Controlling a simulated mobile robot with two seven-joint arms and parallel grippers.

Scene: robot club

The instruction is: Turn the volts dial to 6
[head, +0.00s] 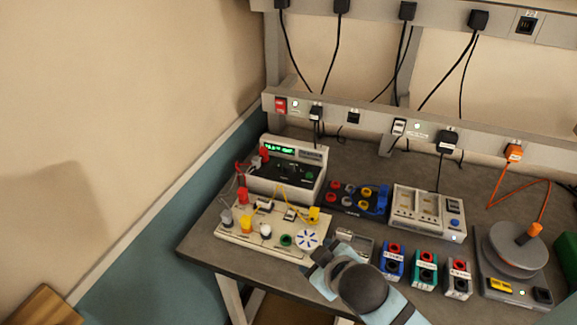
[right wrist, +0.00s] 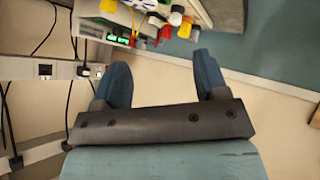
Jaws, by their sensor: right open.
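A cream board (head: 240,232) at the table's front left carries a white round dial (head: 307,240) with blue marks. Small knobs and terminals sit beside it. Its lettering is too small to read, so I cannot tell whether it is the volts dial or what it is set to. In the right wrist view the gripper (right wrist: 162,72) is open and empty. My left gripper is out of view.
Red, yellow and black leads and plugs crowd the board. A power rail (head: 375,120) runs behind. A wall closes off the left.

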